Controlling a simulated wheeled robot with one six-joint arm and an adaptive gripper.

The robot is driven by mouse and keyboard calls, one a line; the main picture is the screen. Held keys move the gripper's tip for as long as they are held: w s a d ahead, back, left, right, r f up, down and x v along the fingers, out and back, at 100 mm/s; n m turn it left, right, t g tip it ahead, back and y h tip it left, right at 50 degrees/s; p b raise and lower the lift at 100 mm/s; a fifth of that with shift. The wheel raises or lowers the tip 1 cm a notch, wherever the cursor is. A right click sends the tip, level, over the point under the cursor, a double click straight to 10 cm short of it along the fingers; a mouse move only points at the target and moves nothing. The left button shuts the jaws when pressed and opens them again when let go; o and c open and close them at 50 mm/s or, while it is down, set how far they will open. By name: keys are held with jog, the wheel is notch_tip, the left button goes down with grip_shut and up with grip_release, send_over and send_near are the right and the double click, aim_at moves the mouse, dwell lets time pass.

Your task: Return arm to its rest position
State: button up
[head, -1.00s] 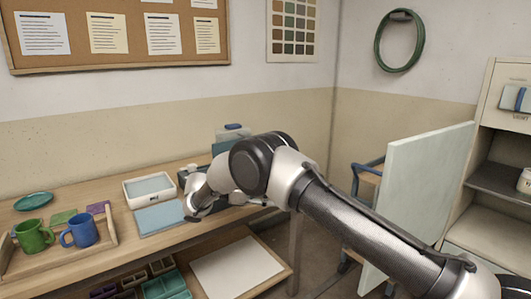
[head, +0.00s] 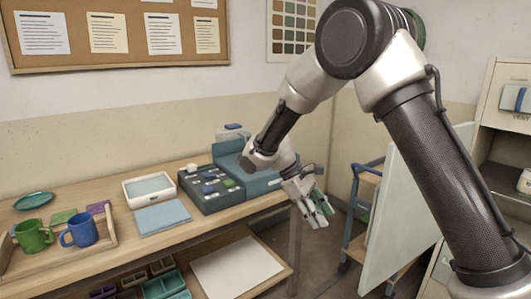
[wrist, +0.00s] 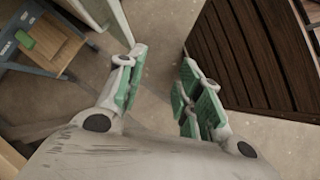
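My gripper (head: 312,205) hangs in the air just past the right end of the wooden table, with its fingers pointing down and to the right. In the wrist view the two green-padded fingers (wrist: 160,88) stand apart with bare floor showing between them, and nothing is held. My arm is raised, its elbow high at the upper right of the head view and its forearm slanting down to the left.
The table holds a blue mug (head: 80,231), a green mug (head: 33,236), a white tray (head: 150,188) and a dark sorting box (head: 208,190). A pale upright panel (head: 402,225) and a blue-framed cart (head: 357,200) stand right of the gripper. Dark slatted wood (wrist: 262,50) shows in the wrist view.

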jog(key=s+d+r+m+t+y, duration=0.3)
jog(key=s+d+r+m, duration=0.2)
jog(key=s+d+r, duration=0.3)
jog(key=s+d+r+m+t+y, duration=0.4)
jog(key=s+d+r+m, duration=0.2)
jog(key=s+d+r, duration=0.3)
jog(key=s+d, duration=0.4)
jog(key=s, duration=0.2)
jog(key=shift+s+r, duration=0.25)
jog(key=shift+s, duration=0.05)
